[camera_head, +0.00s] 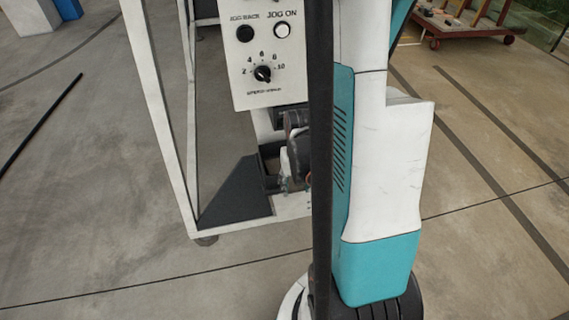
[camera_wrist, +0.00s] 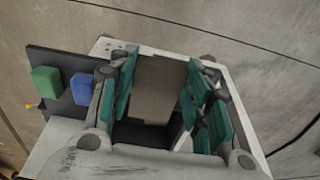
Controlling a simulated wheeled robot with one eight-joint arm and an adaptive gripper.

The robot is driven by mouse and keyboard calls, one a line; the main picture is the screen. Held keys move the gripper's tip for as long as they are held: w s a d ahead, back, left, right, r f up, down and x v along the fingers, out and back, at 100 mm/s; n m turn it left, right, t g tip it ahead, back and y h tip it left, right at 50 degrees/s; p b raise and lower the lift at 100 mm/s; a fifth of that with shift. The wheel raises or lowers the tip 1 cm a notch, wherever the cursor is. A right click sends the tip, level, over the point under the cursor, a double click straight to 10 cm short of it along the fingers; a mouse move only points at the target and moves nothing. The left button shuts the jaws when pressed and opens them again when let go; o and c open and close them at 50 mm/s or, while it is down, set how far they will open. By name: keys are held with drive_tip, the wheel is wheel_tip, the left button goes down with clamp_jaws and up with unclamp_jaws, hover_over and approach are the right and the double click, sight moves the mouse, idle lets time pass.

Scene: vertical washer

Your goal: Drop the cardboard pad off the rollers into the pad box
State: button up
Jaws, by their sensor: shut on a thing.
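In the wrist view my gripper (camera_wrist: 160,103) has teal-lined fingers on both sides of a flat brown cardboard pad (camera_wrist: 160,82), shut on it. Below the pad's lower edge is a dark opening. A white frame or rim (camera_wrist: 243,115) runs around the right side of the fingers; I cannot tell whether it belongs to the pad box or the machine. The rollers cannot be made out in either view. In the head view my arm hides the gripper and the pad.
The machine's white frame (camera_head: 160,110) stands at centre left in the head view, with a control panel (camera_head: 264,55) bearing a dial and buttons. A wheeled cart (camera_head: 462,22) stands back right. Open floor lies left.

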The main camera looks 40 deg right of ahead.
drive_tip(key=w+d+b, duration=0.2)
drive_tip(key=w+d, duration=0.4)
drive_tip(key=w, duration=0.4)
drive_tip(key=shift+w+d+f+b, duration=0.2)
drive_tip(key=shift+f+b, duration=0.45)
drive_tip(key=shift+f, duration=0.55)
drive_tip(key=shift+w+d+f+b, duration=0.1)
drive_tip(key=shift+w+f+b, duration=0.15)
drive_tip(key=shift+f+b, duration=0.65)
drive_tip(key=shift+w+d+f+b, duration=0.1)
drive_tip(key=shift+w+f+b, duration=0.2)
drive_tip(key=shift+f, duration=1.15)
drive_tip(key=shift+s, duration=0.1)
drive_tip(key=shift+f+b, duration=0.3)
drive_tip(key=shift+b, duration=0.05)
drive_tip(key=o, duration=0.7)
drive_tip(key=shift+r, duration=0.15)
